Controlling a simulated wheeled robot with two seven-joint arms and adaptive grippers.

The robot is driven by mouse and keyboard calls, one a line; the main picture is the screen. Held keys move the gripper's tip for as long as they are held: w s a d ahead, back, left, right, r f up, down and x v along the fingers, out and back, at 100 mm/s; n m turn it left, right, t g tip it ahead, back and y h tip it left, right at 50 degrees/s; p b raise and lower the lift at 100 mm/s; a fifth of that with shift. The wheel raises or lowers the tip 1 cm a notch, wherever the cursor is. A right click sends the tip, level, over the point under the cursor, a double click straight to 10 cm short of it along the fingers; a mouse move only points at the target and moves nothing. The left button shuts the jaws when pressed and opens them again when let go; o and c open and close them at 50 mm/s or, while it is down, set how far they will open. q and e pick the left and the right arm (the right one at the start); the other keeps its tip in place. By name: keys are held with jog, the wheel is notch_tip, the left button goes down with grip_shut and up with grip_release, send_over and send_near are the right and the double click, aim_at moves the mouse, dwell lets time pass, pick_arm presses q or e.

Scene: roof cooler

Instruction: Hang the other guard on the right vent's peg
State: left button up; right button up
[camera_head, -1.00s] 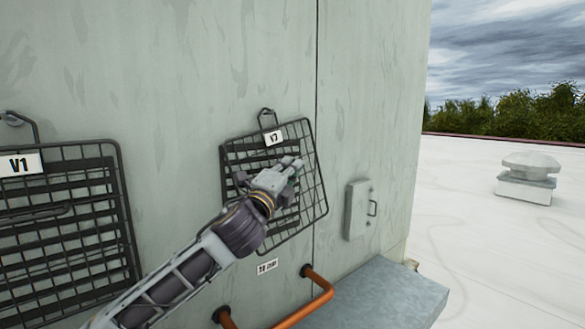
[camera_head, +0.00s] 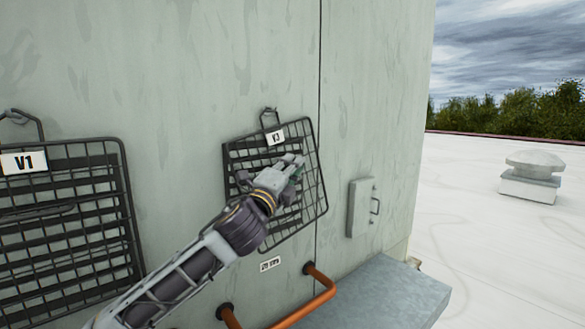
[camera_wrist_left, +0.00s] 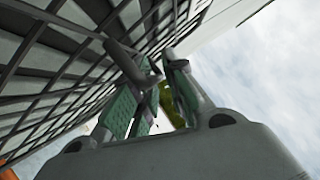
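The guard labelled V3 (camera_head: 309,197) is a dark wire grid against the right vent, tilted to one side. Its top wire loop (camera_head: 263,121) is at the peg (camera_head: 267,110); I cannot tell exactly how it sits there. My left gripper (camera_head: 296,166) is in front of the guard's middle and covers part of it. In the left wrist view the green-padded fingers (camera_wrist_left: 152,100) stand apart, with a dark bar and a yellow-green piece near them. The grid (camera_wrist_left: 60,65) fills the left of that view. My right gripper is not in view.
The guard labelled V1 (camera_head: 118,190) hangs at the left by its loop. Below are orange pipes (camera_head: 316,299) and a grey ledge (camera_head: 400,295). A small wall box (camera_head: 359,208) is to the right. The roof beyond is open, with a roof vent (camera_head: 531,178).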

pick_arm(q)
jog(key=shift+o, duration=1.3)
jog(key=shift+f, duration=0.1)
jog(key=shift+s, duration=0.1)
jog(key=v, duration=0.7)
jog(key=shift+s+a, duration=0.1)
